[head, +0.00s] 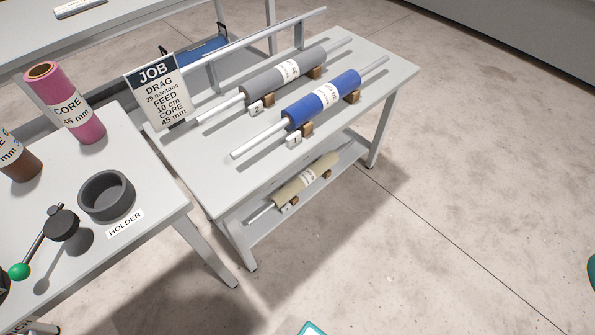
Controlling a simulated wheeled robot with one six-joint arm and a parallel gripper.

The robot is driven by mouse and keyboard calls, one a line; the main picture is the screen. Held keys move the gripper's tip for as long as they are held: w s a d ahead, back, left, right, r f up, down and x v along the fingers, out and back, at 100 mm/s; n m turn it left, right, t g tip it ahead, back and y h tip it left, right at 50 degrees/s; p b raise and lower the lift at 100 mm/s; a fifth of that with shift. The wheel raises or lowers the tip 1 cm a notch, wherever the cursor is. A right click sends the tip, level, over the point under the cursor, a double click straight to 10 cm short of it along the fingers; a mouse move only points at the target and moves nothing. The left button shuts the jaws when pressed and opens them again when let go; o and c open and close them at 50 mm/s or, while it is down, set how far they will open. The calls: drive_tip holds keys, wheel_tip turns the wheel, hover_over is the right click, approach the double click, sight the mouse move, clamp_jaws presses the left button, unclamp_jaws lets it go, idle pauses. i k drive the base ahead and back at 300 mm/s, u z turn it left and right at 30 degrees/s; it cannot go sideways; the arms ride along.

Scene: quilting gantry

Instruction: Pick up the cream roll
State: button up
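The cream roll (291,192) lies on the lower shelf (262,229) of the grey table, below the front edge of the tabletop. It has a white label around its middle and a thin pale rod sticking out at its lower left end. Wooden cradle blocks show along its near side, with a small white tag near the lower left one. Its writing is too small to read. My gripper is not in view.
A blue roll (309,107) and a grey roll (261,85) lie on rods on the tabletop (385,85) above the shelf. A job sign (157,90) stands at its left end. The left table holds a pink core (70,95) and a dark holder (107,196).

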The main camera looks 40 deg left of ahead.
sight(292, 188)
drive_tip(key=u, duration=0.7)
drive_tip(key=i, duration=0.85)
drive_tip(key=u, duration=0.75)
